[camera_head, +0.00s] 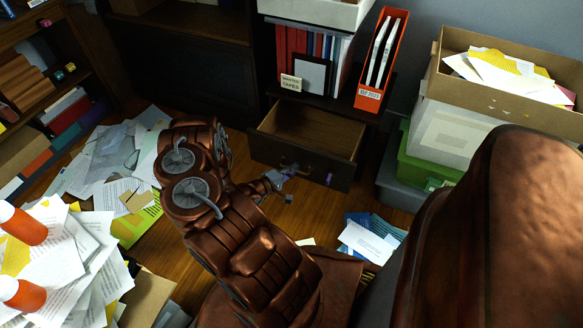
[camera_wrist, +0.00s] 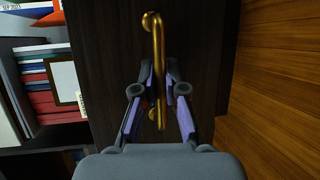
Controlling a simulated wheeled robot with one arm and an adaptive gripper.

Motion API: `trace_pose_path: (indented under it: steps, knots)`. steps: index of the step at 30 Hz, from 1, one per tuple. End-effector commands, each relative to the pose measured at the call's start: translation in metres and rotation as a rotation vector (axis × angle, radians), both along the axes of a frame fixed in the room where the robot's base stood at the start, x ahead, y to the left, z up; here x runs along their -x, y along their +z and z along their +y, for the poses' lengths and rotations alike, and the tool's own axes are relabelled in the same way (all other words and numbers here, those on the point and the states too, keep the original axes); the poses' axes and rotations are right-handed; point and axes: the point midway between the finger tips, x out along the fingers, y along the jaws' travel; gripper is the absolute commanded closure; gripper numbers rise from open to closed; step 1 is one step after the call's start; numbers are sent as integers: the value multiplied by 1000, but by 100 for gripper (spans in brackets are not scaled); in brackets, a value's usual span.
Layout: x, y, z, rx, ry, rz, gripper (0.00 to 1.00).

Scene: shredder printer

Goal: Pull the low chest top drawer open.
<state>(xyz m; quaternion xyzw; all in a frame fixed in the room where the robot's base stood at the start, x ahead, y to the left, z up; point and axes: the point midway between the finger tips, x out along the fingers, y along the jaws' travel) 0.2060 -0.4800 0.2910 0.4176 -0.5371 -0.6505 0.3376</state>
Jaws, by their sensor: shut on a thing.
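The low chest (camera_head: 262,97) is dark wood, at the back middle of the head view. Its top drawer (camera_head: 318,131) stands out from the chest, open, and its inside looks empty. The dark drawer front (camera_wrist: 203,40) fills the middle of the wrist view. A brass bar handle (camera_wrist: 155,28) runs lengthwise there. My gripper (camera_wrist: 158,76) is shut on the handle, one finger on each side of the bar. In the head view my gripper (camera_head: 277,179) is at the drawer front, and the handle is mostly hidden.
Red and white binders (camera_head: 296,52) and an orange file holder (camera_head: 378,60) stand on the chest. Stacked bins (camera_head: 443,136) stand to the right. Papers (camera_head: 372,242) lie on the floor. Bare wooden floor (camera_head: 300,213) shows in front of the drawer.

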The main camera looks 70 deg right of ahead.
Motion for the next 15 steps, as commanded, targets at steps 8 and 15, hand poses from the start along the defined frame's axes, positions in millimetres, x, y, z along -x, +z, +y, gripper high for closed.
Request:
trace_pose_path:
  steps: [8, 15]
  knots:
    - [-2, 0, -1, 1, 5, -1, 81]
    - [-2, 0, 0, 0, 3, -1, 63]
